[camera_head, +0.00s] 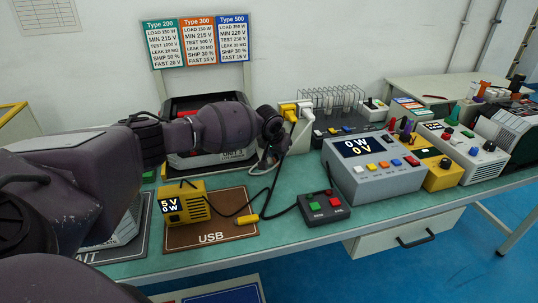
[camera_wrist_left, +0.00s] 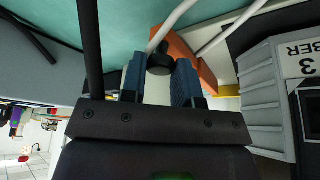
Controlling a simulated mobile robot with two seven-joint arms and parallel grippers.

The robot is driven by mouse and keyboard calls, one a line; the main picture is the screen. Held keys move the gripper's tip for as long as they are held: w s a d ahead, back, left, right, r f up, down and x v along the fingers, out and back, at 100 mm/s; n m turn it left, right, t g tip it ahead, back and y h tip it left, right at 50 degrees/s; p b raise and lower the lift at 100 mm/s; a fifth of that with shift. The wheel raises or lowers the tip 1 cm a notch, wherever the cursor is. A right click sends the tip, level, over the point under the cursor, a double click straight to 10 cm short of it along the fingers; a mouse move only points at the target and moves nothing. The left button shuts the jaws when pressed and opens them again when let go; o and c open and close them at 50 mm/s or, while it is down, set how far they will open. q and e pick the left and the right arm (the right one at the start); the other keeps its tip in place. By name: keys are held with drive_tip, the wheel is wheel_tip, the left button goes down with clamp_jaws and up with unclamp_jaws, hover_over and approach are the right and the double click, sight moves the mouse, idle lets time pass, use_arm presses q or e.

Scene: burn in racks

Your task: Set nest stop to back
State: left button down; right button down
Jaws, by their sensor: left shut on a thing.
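My left arm reaches over the bench from the left in the head view. Its gripper (camera_head: 268,157) is low at the back of the bench, beside a unit marked UNIT (camera_head: 205,158). In the left wrist view the blue fingers of my left gripper (camera_wrist_left: 160,80) are closed around a small black knob (camera_wrist_left: 160,62), which I take to be the nest stop's. An orange part (camera_wrist_left: 190,50) lies just beyond the knob. The knob is hidden behind my gripper in the head view, so its front or back setting cannot be told. My right gripper is not in view.
White cables (camera_head: 301,128) run near my gripper. A yellow USB meter (camera_head: 183,205), a button box (camera_head: 323,206) and a grey power meter (camera_head: 372,168) stand on the green bench.

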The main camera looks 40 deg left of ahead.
use_arm(q)
drive_tip(key=shift+w+d+r, duration=0.1)
drive_tip(key=shift+w+d, duration=0.05)
drive_tip(key=shift+d, duration=0.05)
drive_tip(key=c, duration=1.3)
unclamp_jaws()
drive_tip(key=o, duration=0.4)
drive_tip(key=shift+w+d, duration=0.1)
drive_tip(key=shift+w, duration=0.05)
drive_tip(key=shift+o, duration=0.2)
drive_tip(key=shift+r, duration=0.15)
drive_tip(key=p+v, duration=0.3)
drive_tip(key=v, duration=0.7)
drive_tip(key=shift+r, duration=0.2)
